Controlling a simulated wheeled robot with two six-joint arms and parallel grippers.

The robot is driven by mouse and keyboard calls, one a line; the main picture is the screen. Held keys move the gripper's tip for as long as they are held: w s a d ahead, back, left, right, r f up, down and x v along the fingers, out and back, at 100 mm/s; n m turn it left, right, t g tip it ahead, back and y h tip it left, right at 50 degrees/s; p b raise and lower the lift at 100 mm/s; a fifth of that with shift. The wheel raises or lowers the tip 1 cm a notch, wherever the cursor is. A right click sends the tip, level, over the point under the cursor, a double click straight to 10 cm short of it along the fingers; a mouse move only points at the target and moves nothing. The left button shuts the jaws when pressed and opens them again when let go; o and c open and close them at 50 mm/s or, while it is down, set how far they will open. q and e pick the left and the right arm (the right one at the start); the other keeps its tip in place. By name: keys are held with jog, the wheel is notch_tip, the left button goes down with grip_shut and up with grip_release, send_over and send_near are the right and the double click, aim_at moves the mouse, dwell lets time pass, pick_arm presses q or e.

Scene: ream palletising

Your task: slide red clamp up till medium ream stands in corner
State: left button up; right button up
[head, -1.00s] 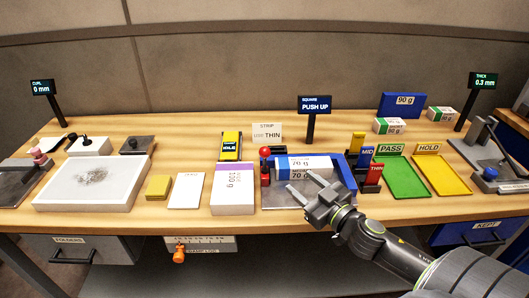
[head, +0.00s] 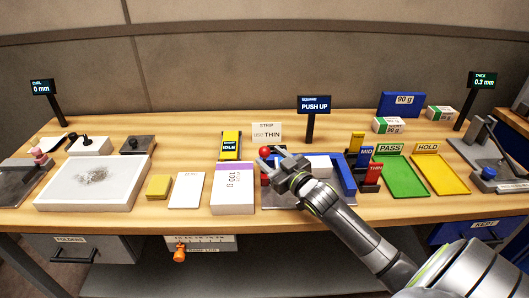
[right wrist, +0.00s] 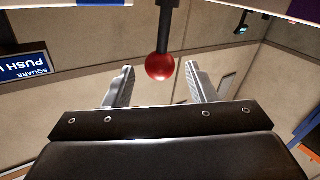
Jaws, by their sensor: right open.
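The red clamp's ball knob (head: 264,151) stands at the left of the squaring station. In the right wrist view, the red ball (right wrist: 160,66) on its dark stem lies between my fingers, with gaps at both sides. My right gripper (head: 271,157) is open around the knob; its fingers also show in the right wrist view (right wrist: 160,88). The medium ream (head: 318,163), white and blue, lies on the station, mostly hidden behind my gripper. The station's blue corner fence (head: 346,178) is at its right. Whether the ream touches the fence is hidden. My left gripper is out of view.
A small screen (head: 314,104) behind the station reads "SQUARE PUSH UP". A 100 g ream (head: 233,188) stands close on the left. Yellow, blue and red THIN gauge blocks (head: 373,178) and a green PASS mat (head: 403,178) are on the right.

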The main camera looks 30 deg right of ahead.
aim_at(268, 155)
jog(key=shift+w+a, duration=0.1)
jog(key=shift+w, duration=1.75)
jog(key=shift+c, duration=0.3)
grip_shut()
